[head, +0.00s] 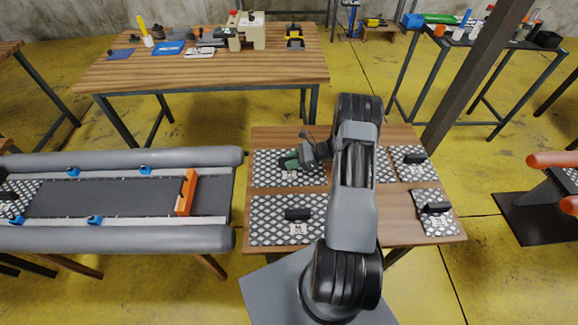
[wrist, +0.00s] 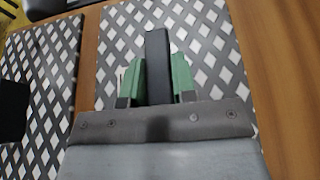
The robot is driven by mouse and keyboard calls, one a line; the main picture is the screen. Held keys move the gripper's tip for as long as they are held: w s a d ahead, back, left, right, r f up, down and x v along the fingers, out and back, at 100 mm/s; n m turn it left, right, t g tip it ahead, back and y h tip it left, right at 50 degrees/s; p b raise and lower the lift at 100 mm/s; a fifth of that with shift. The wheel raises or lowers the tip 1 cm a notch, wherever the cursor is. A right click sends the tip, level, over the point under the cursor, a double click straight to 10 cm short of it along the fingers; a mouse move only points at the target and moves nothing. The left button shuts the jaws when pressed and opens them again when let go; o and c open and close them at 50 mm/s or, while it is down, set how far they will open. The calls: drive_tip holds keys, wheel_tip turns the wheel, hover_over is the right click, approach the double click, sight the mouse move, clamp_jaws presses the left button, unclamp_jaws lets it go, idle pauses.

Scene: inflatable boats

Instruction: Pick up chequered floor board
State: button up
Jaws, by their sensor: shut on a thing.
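The chequered floor board (head: 265,172) at the back left of the wooden table has a grey and white diamond pattern and a black block handle. It also fills the middle of the wrist view (wrist: 215,42). My gripper (head: 291,160) is shut on the black handle (wrist: 158,62), with a green finger on each side in the wrist view. The board looks flat on the table; I cannot tell if there is any gap under it. My arm hides part of the table and of the boards behind it.
Other chequered boards with black handles lie at the front left (head: 270,228), back right (head: 408,172) and front right (head: 432,222) of the table. A grey inflatable boat (head: 120,240) stands to the left. A tool-covered workbench (head: 200,72) is behind.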

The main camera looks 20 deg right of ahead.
clamp_jaws()
